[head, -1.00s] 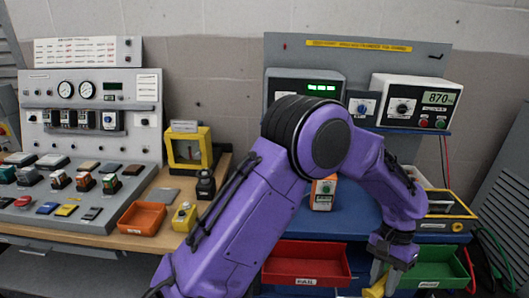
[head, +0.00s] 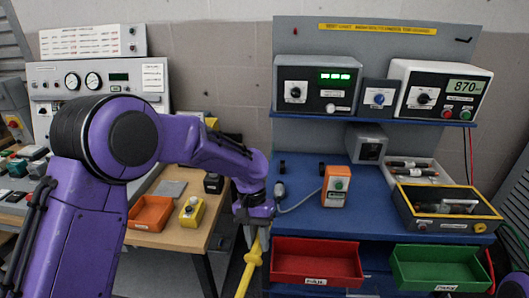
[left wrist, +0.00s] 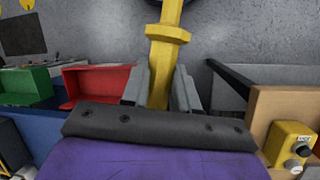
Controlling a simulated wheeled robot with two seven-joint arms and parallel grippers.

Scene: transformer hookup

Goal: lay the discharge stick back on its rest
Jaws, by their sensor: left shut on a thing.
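The yellow discharge stick (head: 250,265) hangs tilted in front of the gap between the wooden bench and the blue bench; its lower end runs out of the head view. My left gripper (head: 251,236) is shut on the stick. In the left wrist view the stick (left wrist: 166,60) stands between the two grey fingers (left wrist: 160,95), with a wider yellow collar above them. Two small dark uprights (head: 282,167) stand at the back of the blue bench; I cannot tell whether they are the rest. My right gripper is not in view.
A red bin (head: 317,265) and a green bin (head: 440,268) hang at the blue bench's (head: 345,222) front. An orange device (head: 336,186) with a cabled grey plug (head: 280,190) and a yellow-edged case (head: 447,209) stand on it. A yellow button box (head: 192,211) sits on the wooden bench.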

